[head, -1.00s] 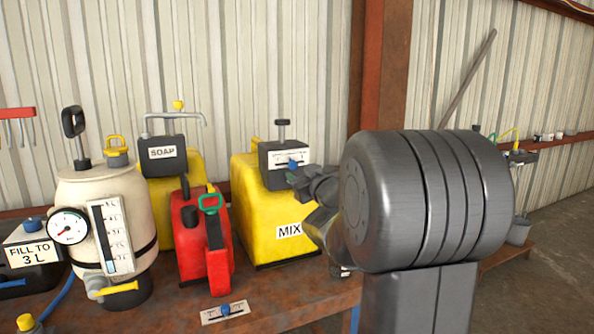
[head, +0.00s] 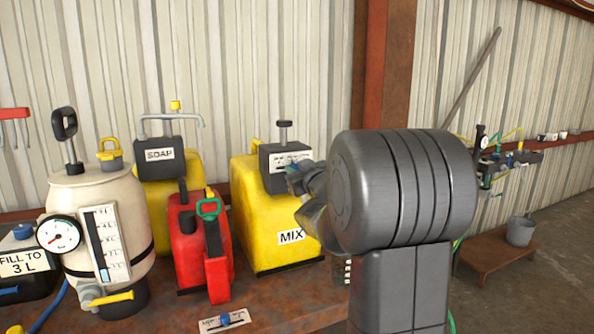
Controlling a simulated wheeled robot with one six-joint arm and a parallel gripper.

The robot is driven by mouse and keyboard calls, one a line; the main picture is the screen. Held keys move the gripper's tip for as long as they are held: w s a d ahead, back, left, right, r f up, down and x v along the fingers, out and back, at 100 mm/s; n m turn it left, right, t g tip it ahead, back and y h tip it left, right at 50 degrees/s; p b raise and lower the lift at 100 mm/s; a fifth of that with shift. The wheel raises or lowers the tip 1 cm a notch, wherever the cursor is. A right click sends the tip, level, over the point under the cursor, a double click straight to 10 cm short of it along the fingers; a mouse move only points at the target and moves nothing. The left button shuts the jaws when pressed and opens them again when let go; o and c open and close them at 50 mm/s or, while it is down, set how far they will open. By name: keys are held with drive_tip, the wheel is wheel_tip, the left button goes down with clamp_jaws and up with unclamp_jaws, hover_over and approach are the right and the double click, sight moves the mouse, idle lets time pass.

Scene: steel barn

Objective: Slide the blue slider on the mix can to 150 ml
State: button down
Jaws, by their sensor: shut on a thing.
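The yellow mix can (head: 262,215) stands on the bench with a white MIX label (head: 291,237) on its front. Its dark top block carries a white scale strip (head: 287,159); the marks are too small to read. My gripper (head: 294,179) is at the front of this block, just below the strip, shut on the blue slider. The gripper's fingers hide most of the slider, so its exact setting cannot be told. My wrist covers the can's right side.
A red can (head: 188,245), a yellow soap can (head: 160,205) and a cream tank with a gauge (head: 105,205) stand left of the mix can. A small plate with a blue knob (head: 224,320) lies at the bench front. A low stand with a bucket (head: 520,230) is at right.

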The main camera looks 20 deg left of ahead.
drive_tip(key=w+d+p, duration=0.2)
drive_tip(key=w, duration=0.1)
drive_tip(key=shift+d+p, duration=0.3)
drive_tip(key=shift+p, duration=0.1)
drive_tip(key=shift+r, duration=0.1)
drive_tip(key=c, duration=1.2)
unclamp_jaws()
drive_tip(key=shift+w+d, duration=0.15)
drive_tip(key=shift+d, duration=0.05)
drive_tip(key=shift+a, duration=0.1)
drive_tip(key=b+v, duration=0.1)
drive_tip(key=v, duration=1.3)
drive_tip(key=shift+a, duration=0.2)
